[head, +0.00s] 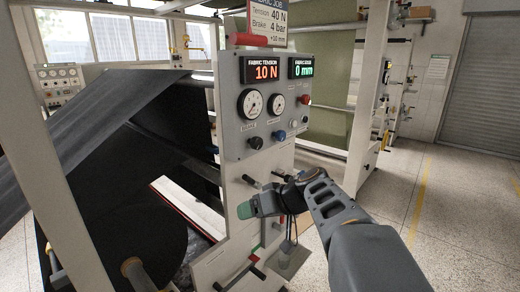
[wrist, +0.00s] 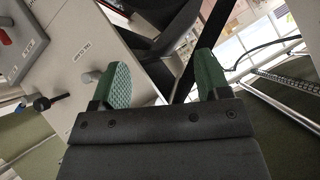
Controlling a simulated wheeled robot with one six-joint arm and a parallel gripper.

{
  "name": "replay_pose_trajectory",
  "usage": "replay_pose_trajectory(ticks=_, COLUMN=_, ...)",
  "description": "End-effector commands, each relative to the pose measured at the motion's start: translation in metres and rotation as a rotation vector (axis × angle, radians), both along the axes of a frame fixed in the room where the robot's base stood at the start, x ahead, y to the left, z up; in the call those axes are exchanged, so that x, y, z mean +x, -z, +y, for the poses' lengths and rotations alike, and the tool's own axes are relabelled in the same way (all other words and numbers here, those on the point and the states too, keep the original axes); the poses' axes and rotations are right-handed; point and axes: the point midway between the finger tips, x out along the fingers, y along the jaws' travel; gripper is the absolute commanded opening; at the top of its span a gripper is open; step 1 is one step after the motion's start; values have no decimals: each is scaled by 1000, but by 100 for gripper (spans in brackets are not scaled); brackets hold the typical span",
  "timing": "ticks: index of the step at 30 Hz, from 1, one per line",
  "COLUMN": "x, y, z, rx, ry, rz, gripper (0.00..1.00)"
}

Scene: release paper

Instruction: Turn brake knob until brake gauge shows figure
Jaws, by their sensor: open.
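The grey control panel (head: 265,122) stands upright on the machine's column. Its left round gauge (head: 250,103) has small lettering under it that looks like "BRAKE"; the needle reading is too small to tell. A black knob (head: 255,142) sits below that gauge, and a blue knob (head: 279,135) to its right. A second gauge (head: 279,104) is beside the first. The job card (head: 268,22) reads Brake 4 bar. My gripper (head: 250,207) is below the panel, apart from the knobs. In the wrist view my gripper (wrist: 165,82) is open, with nothing between its green fingers.
Displays show fabric tension 10 N (head: 265,68) and 0 mm (head: 301,67). Dark fabric (head: 110,120) runs at left. Levers (head: 253,182) stick out near my gripper.

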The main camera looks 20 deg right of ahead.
Motion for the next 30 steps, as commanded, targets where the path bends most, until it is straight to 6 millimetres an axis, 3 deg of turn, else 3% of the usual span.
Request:
replay_pose_trajectory(ticks=1, x=14, y=-12, z=-23, rx=27, ry=19, rz=-103, gripper=70)
replay_pose_trajectory(ticks=6, x=38, y=-62, z=-85, rx=39, ry=67, rz=-447, gripper=70)
replay_pose_trajectory(ticks=12, x=44, y=-97, z=-131, rx=-3, ry=123, rz=-685, gripper=70)
replay_pose_trajectory(ticks=17, x=56, y=-107, z=-136, rx=-17, ry=135, rz=-743, gripper=70)
replay_pose_trajectory(ticks=30, x=130, y=-109, z=-101, rx=-16, ry=132, rz=-741, gripper=70)
